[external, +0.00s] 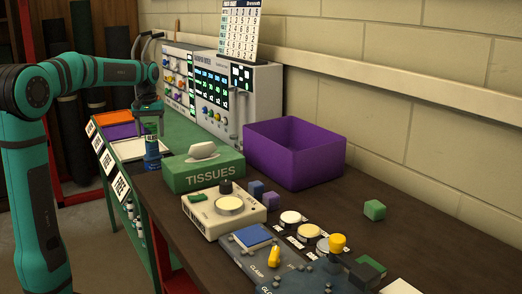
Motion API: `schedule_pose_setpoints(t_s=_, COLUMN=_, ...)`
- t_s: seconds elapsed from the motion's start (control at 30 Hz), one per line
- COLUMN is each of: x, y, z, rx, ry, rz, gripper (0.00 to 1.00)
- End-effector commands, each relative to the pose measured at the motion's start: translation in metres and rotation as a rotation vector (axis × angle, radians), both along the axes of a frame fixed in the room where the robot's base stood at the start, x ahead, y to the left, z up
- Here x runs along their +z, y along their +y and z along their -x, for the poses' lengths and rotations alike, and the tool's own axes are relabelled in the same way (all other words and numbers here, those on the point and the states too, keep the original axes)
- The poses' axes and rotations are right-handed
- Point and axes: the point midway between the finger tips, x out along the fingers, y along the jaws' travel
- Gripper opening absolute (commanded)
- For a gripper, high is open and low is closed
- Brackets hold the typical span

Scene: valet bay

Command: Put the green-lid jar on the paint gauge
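My gripper (150,131) points down over the green bench at the left, its two fingers apart with a gap between them. A small blue cylinder (152,152) stands upright just below the fingertips; I cannot tell whether they touch it. No green lid shows clearly on it or elsewhere, so I cannot tell whether it is the green-lid jar. A beige box (224,219) with a pale round plate and a black knob sits on the dark table; it may be the paint gauge, but no readable label confirms this.
A green tissue box (204,172) stands between the blue cylinder and the purple bin (294,160). A grey panel (285,262) with buttons and a yellow knob lies at the front.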

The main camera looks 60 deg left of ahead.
Motion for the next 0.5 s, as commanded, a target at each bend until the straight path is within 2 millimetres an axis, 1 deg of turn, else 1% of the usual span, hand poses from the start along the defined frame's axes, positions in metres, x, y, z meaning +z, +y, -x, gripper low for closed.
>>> schedule_pose_setpoints(t_s=0.17, x=0.0, y=0.0, z=0.0, rx=0.0, ry=0.0, rz=0.0, gripper=0.66)
schedule_pose_setpoints(t_s=0.27, x=0.005, y=0.0, z=0.0, rx=0.0, ry=-0.001, rz=-0.002, gripper=0.66)
schedule_pose_setpoints(t_s=0.37, x=0.015, y=0.0, z=0.0, rx=0.0, ry=-0.002, rz=-0.001, gripper=0.66)
schedule_pose_setpoints(t_s=0.5, x=0.039, y=0.0, z=0.0, rx=0.0, ry=-0.002, rz=-0.001, gripper=0.66)
